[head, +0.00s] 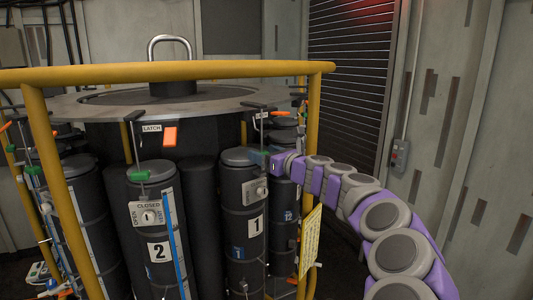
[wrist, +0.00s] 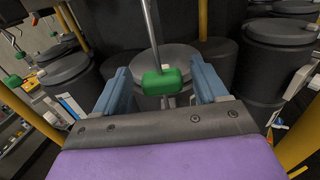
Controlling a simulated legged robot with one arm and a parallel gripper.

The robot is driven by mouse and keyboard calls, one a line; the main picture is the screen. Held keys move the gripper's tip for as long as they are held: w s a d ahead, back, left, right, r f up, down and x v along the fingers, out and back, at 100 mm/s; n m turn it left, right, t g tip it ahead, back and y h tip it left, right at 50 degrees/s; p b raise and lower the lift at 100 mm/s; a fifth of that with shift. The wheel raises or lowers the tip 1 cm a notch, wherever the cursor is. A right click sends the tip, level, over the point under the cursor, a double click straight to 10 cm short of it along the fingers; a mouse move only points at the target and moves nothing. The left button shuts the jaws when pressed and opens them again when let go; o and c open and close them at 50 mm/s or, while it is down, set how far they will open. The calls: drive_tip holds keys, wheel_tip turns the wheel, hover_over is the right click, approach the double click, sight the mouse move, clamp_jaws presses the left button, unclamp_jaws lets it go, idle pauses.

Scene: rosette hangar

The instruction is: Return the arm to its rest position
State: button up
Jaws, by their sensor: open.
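My arm (head: 385,215), purple and grey, reaches in from the lower right in the head view. My gripper (head: 264,161) is at the top of the black canister labelled 1 (head: 243,200). In the wrist view my gripper (wrist: 162,74) is open, with its two blue fingers apart. A green handle (wrist: 166,80) on a thin metal rod (wrist: 152,30) shows between the fingers, with a gap on each side. The round grey canister lid (wrist: 178,55) is behind it. In the head view the green handle is mostly hidden by the fingers.
A yellow rail (head: 170,71) and its posts (head: 313,150) surround the canister ring, with one post close to my arm. Canister 2 (head: 150,230) has a green handle (head: 134,176). An orange tag (head: 170,136) hangs by the LATCH label. A shutter (head: 345,90) and wall stand behind my arm.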

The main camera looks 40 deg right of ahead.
drive_tip(key=shift+d+f, duration=0.3)
drive_tip(key=shift+f, duration=0.25)
drive_tip(key=shift+c, duration=0.2)
